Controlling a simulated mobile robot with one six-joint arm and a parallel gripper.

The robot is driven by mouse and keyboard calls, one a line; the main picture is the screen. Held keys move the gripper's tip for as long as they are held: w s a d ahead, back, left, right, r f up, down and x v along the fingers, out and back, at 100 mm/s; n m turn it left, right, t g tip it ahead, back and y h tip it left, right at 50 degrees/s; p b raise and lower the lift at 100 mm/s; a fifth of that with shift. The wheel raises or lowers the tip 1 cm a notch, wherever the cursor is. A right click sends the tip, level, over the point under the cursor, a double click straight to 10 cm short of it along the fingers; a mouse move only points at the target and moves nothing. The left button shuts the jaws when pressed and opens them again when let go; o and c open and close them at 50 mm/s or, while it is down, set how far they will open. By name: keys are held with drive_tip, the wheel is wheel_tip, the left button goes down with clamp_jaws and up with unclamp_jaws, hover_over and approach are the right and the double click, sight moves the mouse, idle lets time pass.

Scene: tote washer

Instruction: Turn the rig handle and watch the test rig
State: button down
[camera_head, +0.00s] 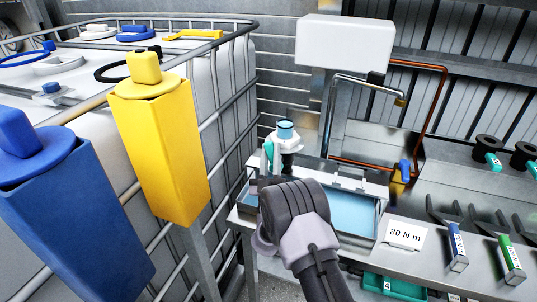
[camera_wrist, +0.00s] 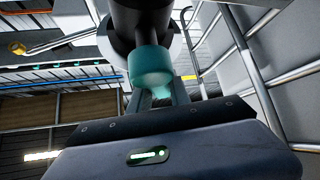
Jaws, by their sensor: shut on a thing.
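My gripper (camera_wrist: 158,98) shows its dark fingers in the wrist view, shut on a teal part (camera_wrist: 152,68) below a dark cylinder (camera_wrist: 142,22). In the head view my wrist covers the fingertips at the near left end of the test rig. A white fitting with a blue-teal top (camera_head: 286,136) stands upright there, with teal showing at its left. The test rig has a metal basin (camera_head: 335,228) with blue water, bent pipes and a white box (camera_head: 345,42) above. A small blue handle (camera_head: 404,168) sits by the copper pipe; I cannot tell whether it is the rig handle.
A caged white tank (camera_head: 232,95) stands close on the left, with yellow (camera_head: 165,150) and blue (camera_head: 75,220) holders in front. An "80 N m" card (camera_head: 403,234) and tagged tools (camera_head: 453,242) lie right of the basin. A teal bin (camera_head: 395,287) is below.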

drive_tip(key=shift+s+d+r+m+g+h+p, duration=0.15)
drive_tip(key=shift+d+m+h, duration=0.1)
drive_tip(key=shift+m+h, duration=1.15)
drive_tip(key=shift+d+m+g+h+p, duration=0.2)
drive_tip(key=shift+d+m+h, duration=0.1)
drive_tip(key=shift+m+h, duration=1.05)
drive_tip(key=shift+s+d+r+m+g+h+p, duration=0.15)
drive_tip(key=shift+d+m+h, duration=0.1)
drive_tip(key=shift+m+h, duration=1.1)
drive_tip(key=shift+m, duration=0.4)
drive_tip(key=c, duration=1.2)
unclamp_jaws()
drive_tip(key=shift+w+f, duration=0.1)
